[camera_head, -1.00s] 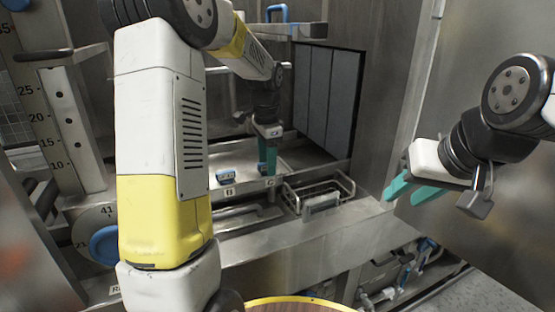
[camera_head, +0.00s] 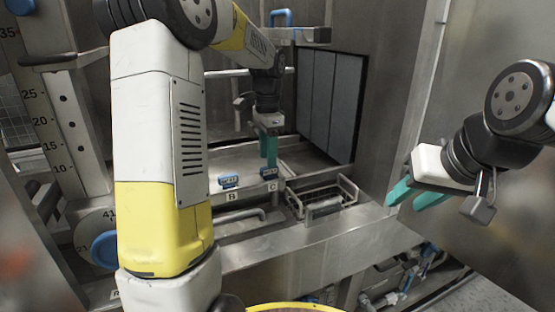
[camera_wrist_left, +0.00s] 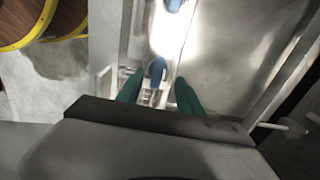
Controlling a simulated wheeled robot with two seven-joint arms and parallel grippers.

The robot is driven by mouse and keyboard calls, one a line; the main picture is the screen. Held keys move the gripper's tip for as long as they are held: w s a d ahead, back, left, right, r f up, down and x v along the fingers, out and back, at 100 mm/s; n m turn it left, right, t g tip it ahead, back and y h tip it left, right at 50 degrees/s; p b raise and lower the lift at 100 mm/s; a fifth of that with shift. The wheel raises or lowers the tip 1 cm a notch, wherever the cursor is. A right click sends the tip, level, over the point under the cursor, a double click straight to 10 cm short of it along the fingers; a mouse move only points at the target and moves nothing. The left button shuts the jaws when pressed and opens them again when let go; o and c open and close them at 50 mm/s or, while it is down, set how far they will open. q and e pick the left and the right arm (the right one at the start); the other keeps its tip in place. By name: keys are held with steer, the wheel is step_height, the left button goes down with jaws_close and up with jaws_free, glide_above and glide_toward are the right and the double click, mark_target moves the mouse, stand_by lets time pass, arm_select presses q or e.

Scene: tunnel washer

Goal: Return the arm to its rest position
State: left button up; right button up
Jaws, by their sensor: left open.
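My left arm (camera_head: 160,150) comes in from the left and reaches into the metal washer bay. My left gripper (camera_head: 268,166) points down with teal fingers, just above a small blue block by the label C (camera_head: 269,173). In the left wrist view the two teal fingers (camera_wrist_left: 160,98) are apart, with a blue piece (camera_wrist_left: 156,70) showing between and beyond them. I cannot tell whether they touch it. My right gripper (camera_head: 412,194) is at the right, in front of a metal panel, its teal fingers apart with nothing seen between them.
A wire basket (camera_head: 325,200) stands right of the left gripper. A blue handle (camera_head: 281,17) is above, and a blue knob (camera_head: 105,249) is at lower left. A yellow-rimmed round top (camera_head: 295,308) lies at the bottom edge.

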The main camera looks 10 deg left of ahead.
arm_select(q)
steer(key=shift+r, duration=0.85)
steer(key=shift+s+r, duration=0.1)
steer(key=s+d+r+n+t+h, duration=0.1)
steer(key=s+n, duration=0.4)
steer(key=s, duration=0.7)
steer(key=s+d+r+n+t+h, duration=0.1)
steer(key=s+r+n+t, duration=0.2)
steer(key=s, duration=0.9)
steer(key=n+t, duration=0.2)
steer(key=shift+d+r+n, duration=0.15)
steer(key=shift+n, duration=0.15)
